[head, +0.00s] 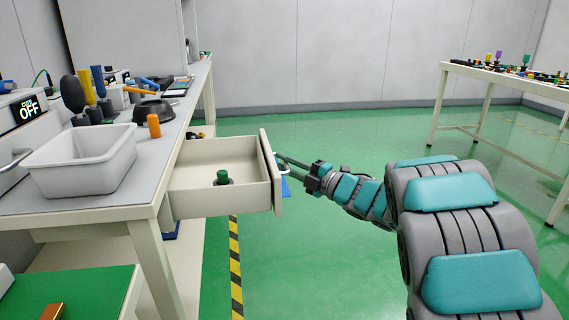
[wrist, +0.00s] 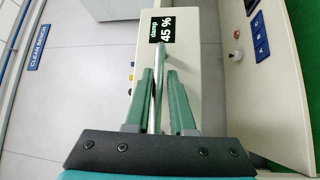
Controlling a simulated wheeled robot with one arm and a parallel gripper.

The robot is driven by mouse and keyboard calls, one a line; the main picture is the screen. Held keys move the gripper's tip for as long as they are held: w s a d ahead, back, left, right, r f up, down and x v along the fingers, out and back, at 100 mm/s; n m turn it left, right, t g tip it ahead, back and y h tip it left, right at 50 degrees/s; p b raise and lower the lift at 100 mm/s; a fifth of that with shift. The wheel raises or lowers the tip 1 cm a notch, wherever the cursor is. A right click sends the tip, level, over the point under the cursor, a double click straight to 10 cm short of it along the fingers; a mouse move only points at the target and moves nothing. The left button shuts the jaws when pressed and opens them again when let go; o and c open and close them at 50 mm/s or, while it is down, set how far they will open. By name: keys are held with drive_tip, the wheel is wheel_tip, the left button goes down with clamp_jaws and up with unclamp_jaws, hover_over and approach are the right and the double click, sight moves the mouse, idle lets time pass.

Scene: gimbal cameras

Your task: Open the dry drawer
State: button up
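A pale drawer (head: 225,150) under the left workbench stands pulled well out; its label does not show in the head view. A green-capped item (head: 222,178) is inside it. My gripper (head: 285,160) is at the handle on the drawer's front. In the wrist view, the metal bar handle (wrist: 158,90) lies between my two green fingers (wrist: 160,76). The bar is close to the left finger, with a narrow gap by the right one; whether they press on it is unclear. A small display (wrist: 160,25) beyond the handle reads "damp 45 %".
A white bin (head: 82,160), an orange cylinder (head: 153,126) and a dark bowl (head: 154,111) stand on the bench. A table (head: 500,73) with small items is at the back right. Green floor (head: 300,260) is clear in front of the drawer.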

drive_tip(key=o, duration=0.3)
drive_tip(key=shift+r, duration=0.1)
drive_tip(key=shift+v, duration=3.9)
